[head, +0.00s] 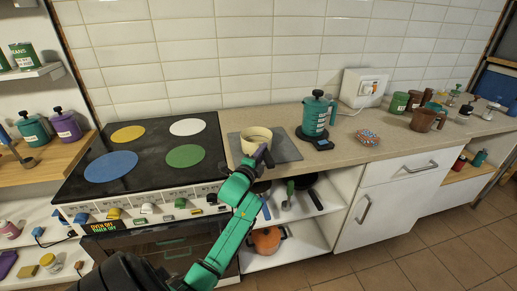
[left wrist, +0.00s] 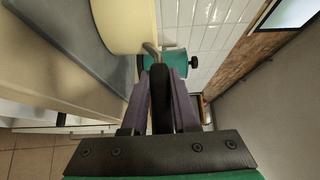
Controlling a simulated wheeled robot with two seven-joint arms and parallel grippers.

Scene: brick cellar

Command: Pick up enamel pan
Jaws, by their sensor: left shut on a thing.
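The cream enamel pan (head: 255,139) is over the grey mat (head: 282,148) on the counter, right of the stove. I cannot tell whether its base touches the mat. My left gripper (head: 264,156) reaches it from the front and is shut on its handle. In the left wrist view the pan's cream side (left wrist: 122,24) shows at the top, and its dark handle (left wrist: 161,98) runs between the purple fingers of my left gripper (left wrist: 163,85). My right gripper is not in view.
A teal canister (head: 315,117) stands on a dark scale right of the mat. The stove (head: 140,150) with coloured discs is at left. A patterned trivet (head: 368,137) and several mugs are farther right. Open shelves below hold pans and an orange pot (head: 267,240).

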